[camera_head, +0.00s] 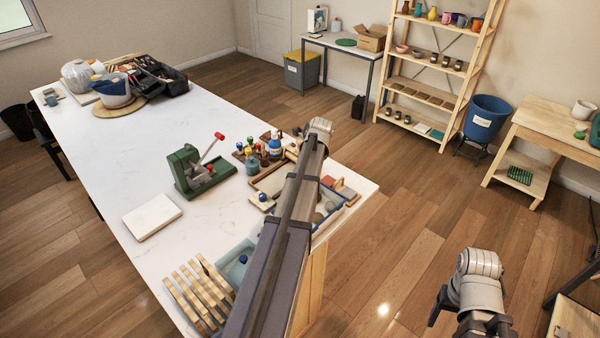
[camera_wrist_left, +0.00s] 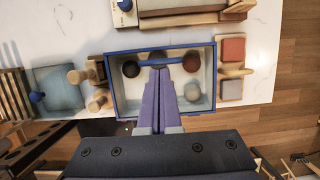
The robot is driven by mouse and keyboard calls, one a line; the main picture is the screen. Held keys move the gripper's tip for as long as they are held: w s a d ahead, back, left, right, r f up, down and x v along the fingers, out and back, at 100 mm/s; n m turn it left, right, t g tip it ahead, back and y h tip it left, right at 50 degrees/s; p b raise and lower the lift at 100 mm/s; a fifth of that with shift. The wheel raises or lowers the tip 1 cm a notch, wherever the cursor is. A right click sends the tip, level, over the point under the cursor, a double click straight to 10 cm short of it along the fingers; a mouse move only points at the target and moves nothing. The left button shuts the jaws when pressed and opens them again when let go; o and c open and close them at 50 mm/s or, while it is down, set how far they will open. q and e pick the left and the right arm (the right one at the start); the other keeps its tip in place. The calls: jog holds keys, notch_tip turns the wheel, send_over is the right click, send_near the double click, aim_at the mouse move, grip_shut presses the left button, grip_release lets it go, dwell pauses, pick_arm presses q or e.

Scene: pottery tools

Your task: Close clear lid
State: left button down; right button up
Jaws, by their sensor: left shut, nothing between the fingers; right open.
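In the left wrist view a shallow box (camera_wrist_left: 210,102) with a blue rim holds several dark, brown and grey balls. A thin blue bar (camera_wrist_left: 176,61) crosses near its far side; it may belong to the clear lid. I cannot tell how the clear lid sits. My left gripper (camera_wrist_left: 159,68) is shut and empty, its fingertips over the far middle of the box. In the head view my left arm covers much of the box (camera_head: 348,208) and hides that gripper. My right gripper (camera_head: 460,313) is open, over the floor at lower right, away from the table.
The white table (camera_head: 115,185) holds a green press (camera_head: 187,172), a white slab (camera_head: 152,216), bottles (camera_head: 262,153) and a wooden rack (camera_head: 197,292) near the box. Pots (camera_head: 114,91) stand at the far end. A shelf (camera_head: 440,75) and blue bucket (camera_head: 487,117) stand beyond open floor.

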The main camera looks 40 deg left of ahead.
pick_arm(q)
jog(key=p+v, duration=0.5)
jog(key=v, duration=0.1)
jog(key=shift+a+r, duration=0.2)
jog(key=shift+r, duration=0.15)
jog(key=s+d+f+n+b, duration=0.1)
jog(key=d+f+n+b, duration=0.15)
jog(key=d, duration=0.55)
jog(key=s+d+f+n+h+b, duration=0.15)
jog(key=d+f+b, duration=0.25)
jog(key=d, duration=0.4)
jog(key=s+d+f+n+y+b, duration=0.1)
jog(key=d+f+n+b, duration=0.15)
jog(key=d, duration=0.45)
jog(key=s+d+f+n+h+b, duration=0.1)
jog(key=s+d+f+n+b, duration=0.3)
jog(key=s+d, duration=0.3)
jog(key=s+d+f+n+b, duration=0.4)
jog(key=s+d, duration=0.4)
jog(key=d, duration=0.5)
notch_tip(320, 180, down, 3)
jog(key=shift+d+r+n+g+h+b, duration=0.3)
jog(key=shift+d+n+h+b, duration=0.1)
jog(key=shift+b, duration=0.3)
